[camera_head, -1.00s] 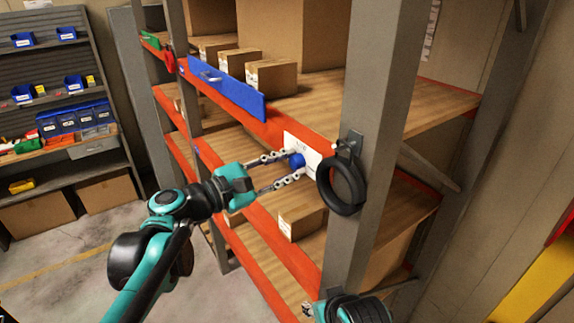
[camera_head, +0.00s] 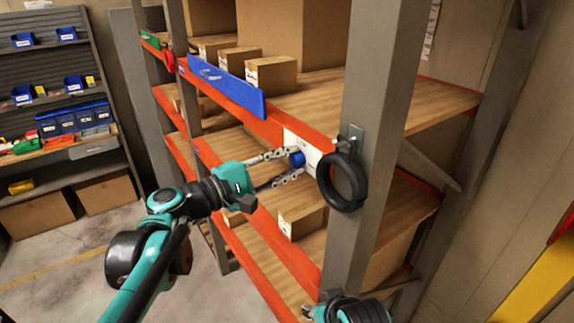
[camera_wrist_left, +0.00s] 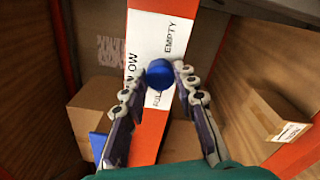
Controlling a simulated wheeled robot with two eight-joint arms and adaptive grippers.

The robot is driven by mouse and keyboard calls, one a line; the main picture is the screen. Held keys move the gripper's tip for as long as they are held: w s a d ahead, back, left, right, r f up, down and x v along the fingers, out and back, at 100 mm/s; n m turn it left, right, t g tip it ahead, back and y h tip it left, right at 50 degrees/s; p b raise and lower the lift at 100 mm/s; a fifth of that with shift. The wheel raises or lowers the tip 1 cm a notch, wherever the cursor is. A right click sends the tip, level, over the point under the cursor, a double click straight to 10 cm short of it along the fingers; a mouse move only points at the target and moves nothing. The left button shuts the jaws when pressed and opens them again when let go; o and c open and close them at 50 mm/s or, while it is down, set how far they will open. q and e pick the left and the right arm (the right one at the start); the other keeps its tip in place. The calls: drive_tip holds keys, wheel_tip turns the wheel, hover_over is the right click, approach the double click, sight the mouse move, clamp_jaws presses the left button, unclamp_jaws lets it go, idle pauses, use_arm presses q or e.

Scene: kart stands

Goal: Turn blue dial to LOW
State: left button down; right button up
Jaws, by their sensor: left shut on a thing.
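The blue dial (camera_head: 297,159) is on a white label plate (camera_head: 301,150) fixed to the orange shelf beam. In the left wrist view the round blue dial (camera_wrist_left: 159,73) sits between my finger ends, on the white label (camera_wrist_left: 150,50) with the words LOW, EMPTY and a partly covered FULL. I cannot make out a pointer mark on the dial. My left gripper (camera_head: 293,163) is shut on the dial, one finger on each side; it also shows in the left wrist view (camera_wrist_left: 157,78). My right gripper (camera_head: 307,310) is only partly seen at the bottom edge.
A black ring (camera_head: 342,183) hangs on the grey post (camera_head: 377,120) just right of the dial. A blue panel with a handle (camera_head: 225,86) is on the same beam to the left. Cardboard boxes (camera_head: 271,75) stand on the shelves. Open floor (camera_head: 110,240) lies at the left.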

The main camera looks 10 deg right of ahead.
use_arm(q)
drive_tip(key=m, duration=0.6)
drive_tip(key=shift+f+b, duration=0.1)
drive_tip(key=shift+b, duration=0.3)
idle(0.3)
drive_tip(key=c, duration=1.2)
unclamp_jaws()
drive_tip(key=v, duration=1.2)
